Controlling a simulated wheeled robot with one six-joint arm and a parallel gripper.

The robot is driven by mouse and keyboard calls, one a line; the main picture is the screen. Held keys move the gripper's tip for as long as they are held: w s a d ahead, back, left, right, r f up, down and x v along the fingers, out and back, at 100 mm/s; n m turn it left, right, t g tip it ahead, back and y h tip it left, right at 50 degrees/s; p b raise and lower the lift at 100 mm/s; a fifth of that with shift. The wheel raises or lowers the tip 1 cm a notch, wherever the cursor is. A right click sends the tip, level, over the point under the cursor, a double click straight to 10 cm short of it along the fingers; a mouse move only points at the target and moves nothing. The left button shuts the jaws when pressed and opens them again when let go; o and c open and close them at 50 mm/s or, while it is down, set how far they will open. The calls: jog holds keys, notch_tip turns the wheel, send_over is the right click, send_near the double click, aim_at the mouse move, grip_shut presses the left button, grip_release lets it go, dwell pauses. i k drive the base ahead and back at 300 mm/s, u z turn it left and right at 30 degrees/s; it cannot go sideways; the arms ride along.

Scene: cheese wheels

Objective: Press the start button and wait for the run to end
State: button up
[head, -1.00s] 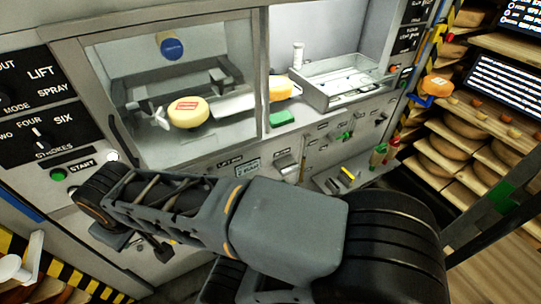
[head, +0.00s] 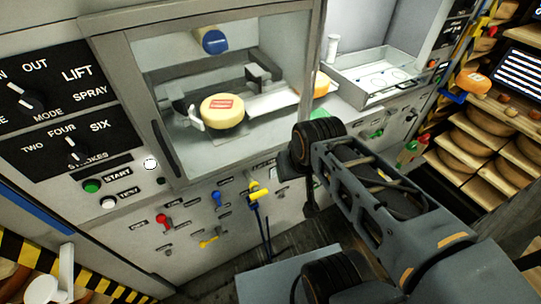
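The green start button (head: 92,186) sits on the grey panel at the left, beside the START label, with nothing covering it. A white TEST button (head: 108,203) is just below it. A round white lamp or button (head: 150,164) is to their upper right. Behind the cabinet window (head: 160,90), a yellow cheese wheel (head: 223,112) with a red label stands below a blue round-ended part (head: 213,41). My gripper (head: 310,197) is a small dark shape below the arm's end, well right of the start button. Its fingers cannot be made out.
The mode knob (head: 25,98) and strokes knob (head: 76,150) are above the start button.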

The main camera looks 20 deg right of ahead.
aim_at(90, 188)
jog(key=u, duration=1.65)
